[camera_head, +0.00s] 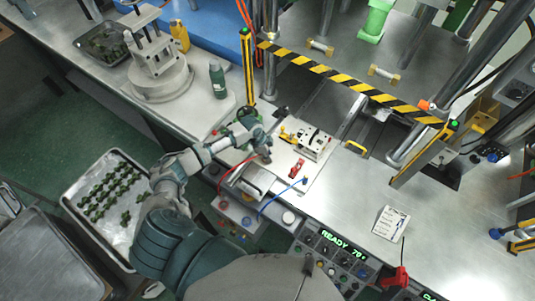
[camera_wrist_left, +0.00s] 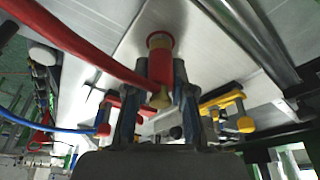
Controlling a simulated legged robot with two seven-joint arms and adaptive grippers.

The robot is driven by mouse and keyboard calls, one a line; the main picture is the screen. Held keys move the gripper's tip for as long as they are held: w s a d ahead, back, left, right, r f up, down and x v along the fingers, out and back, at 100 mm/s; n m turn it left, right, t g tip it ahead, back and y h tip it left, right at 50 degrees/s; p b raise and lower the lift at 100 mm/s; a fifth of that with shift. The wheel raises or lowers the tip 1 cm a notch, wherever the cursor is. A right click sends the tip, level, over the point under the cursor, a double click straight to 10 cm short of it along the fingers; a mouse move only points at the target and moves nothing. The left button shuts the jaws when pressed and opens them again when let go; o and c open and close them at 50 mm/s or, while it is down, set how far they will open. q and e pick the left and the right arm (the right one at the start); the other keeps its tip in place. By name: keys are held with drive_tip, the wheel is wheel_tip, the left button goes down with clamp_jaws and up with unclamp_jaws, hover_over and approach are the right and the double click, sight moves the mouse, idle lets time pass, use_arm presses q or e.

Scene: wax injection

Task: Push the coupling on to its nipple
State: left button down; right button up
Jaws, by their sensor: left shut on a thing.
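My left gripper (camera_head: 264,150) is at the left edge of the white fixture plate (camera_head: 318,172). In the left wrist view its two fingers (camera_wrist_left: 158,100) are closed on the red coupling (camera_wrist_left: 160,68), one finger on each side. A red hose (camera_wrist_left: 75,48) runs from the upper left to the coupling; it also shows in the head view (camera_head: 234,173). The gripper hides the coupling in the head view. My right gripper is not in view.
A blue hose (camera_head: 275,197) lies in front. A striped yellow-black bar (camera_head: 340,78) crosses behind. The bench to the right is mostly clear.

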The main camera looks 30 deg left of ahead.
use_arm(q)
drive_tip(key=shift+f, duration=0.35)
drive_tip(key=c, duration=0.9)
unclamp_jaws()
drive_tip(key=v, duration=1.2)
